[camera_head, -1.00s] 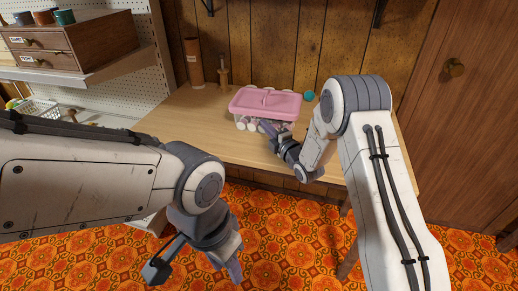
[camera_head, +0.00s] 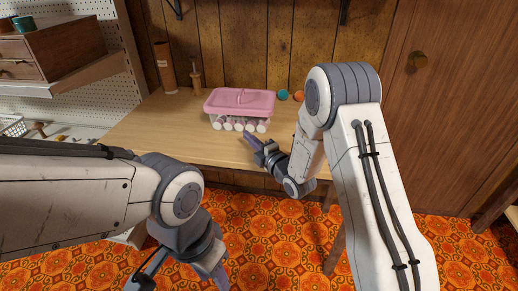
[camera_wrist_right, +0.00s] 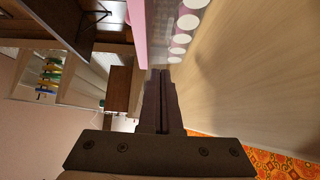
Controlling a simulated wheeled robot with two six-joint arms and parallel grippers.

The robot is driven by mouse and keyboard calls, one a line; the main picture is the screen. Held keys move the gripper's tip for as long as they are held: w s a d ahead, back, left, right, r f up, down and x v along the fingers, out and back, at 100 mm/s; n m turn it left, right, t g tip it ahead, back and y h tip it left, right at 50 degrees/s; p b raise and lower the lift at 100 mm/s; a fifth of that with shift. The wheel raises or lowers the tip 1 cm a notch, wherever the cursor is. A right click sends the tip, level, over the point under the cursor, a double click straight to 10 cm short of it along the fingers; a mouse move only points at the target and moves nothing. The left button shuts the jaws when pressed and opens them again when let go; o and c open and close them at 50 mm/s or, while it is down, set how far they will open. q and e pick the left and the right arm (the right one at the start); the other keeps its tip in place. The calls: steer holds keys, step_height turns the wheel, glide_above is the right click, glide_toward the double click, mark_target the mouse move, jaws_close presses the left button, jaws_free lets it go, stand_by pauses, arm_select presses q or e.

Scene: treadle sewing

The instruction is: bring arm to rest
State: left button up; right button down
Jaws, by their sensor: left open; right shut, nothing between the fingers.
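My right gripper (camera_head: 250,140) is shut and empty. It is low over the table's front part, in front of and to the right of the pink-lidded box. Its closed fingers also show in the right wrist view (camera_wrist_right: 160,88). My left gripper (camera_head: 180,277) is open and empty, low over the patterned floor in front of the table; its lower end is near the picture's bottom edge. The clear box with a pink lid (camera_head: 240,101) stands on the table with several white-ended spools inside. It also shows in the right wrist view (camera_wrist_right: 190,12), apart from the fingers.
The wooden table (camera_head: 150,135) has free room left of the box. A brown cylinder (camera_head: 165,68) and a wooden spool stand (camera_head: 196,76) are at the back. A teal ball (camera_head: 283,94) and an orange ball (camera_head: 298,96) lie right of the box. A shelf holds a drawer chest (camera_head: 60,50).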

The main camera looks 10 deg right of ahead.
steer(key=v, duration=0.4)
steer(key=shift+s+a+r, duration=0.1)
steer(key=shift+s+a, duration=0.05)
steer(key=shift+s, duration=0.4)
steer(key=shift+a, duration=0.4)
steer(key=s+a+m+g+h, duration=0.45)
steer(key=s+m+g, duration=0.35)
steer(key=s, duration=0.4)
steer(key=s+d+r+m+g+h, duration=0.1)
steer(key=s+m+g, duration=0.3)
steer(key=s, duration=0.8)
steer(key=s+d+r+m+g+h, duration=0.15)
steer(key=s+m+g, duration=0.25)
steer(key=s, duration=0.9)
step_height(320, 180, up, 19)
steer(key=p, duration=1.9)
steer(key=shift+w+p, duration=0.25)
steer(key=shift+p, duration=0.05)
steer(key=shift+d, duration=0.1)
